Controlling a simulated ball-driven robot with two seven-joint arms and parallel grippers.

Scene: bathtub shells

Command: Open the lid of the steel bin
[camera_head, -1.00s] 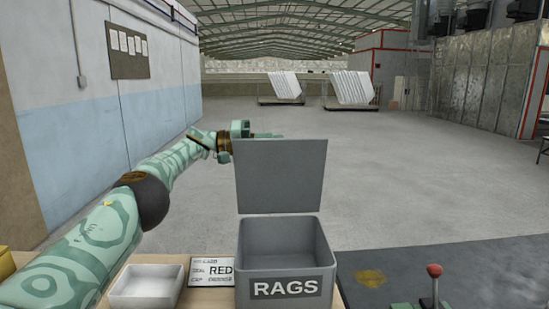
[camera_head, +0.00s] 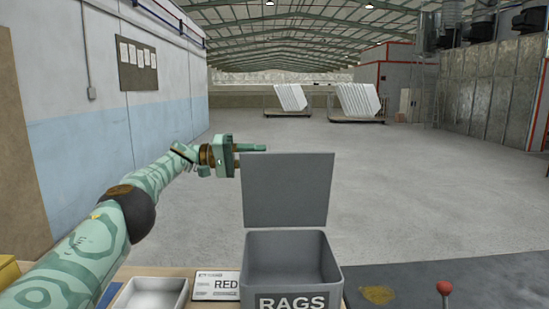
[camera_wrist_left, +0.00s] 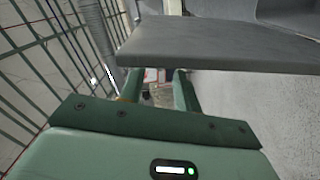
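The steel bin (camera_head: 292,277) is a grey open-topped box marked RAGS, low in the head view. Its flat grey lid (camera_head: 288,190) stands upright at the back of the bin, so the opening shows and the inside looks empty. My left gripper (camera_head: 252,148) is level with the lid's upper left corner, pointing right. In the left wrist view its two fingers (camera_wrist_left: 158,90) are apart with nothing between them. My right gripper is not in view.
A white tray (camera_head: 151,295) and a RED label card (camera_head: 216,286) lie left of the bin. A red-knobbed lever (camera_head: 444,288) stands right on a dark mat (camera_head: 415,277). A wall (camera_head: 110,120) runs along the left.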

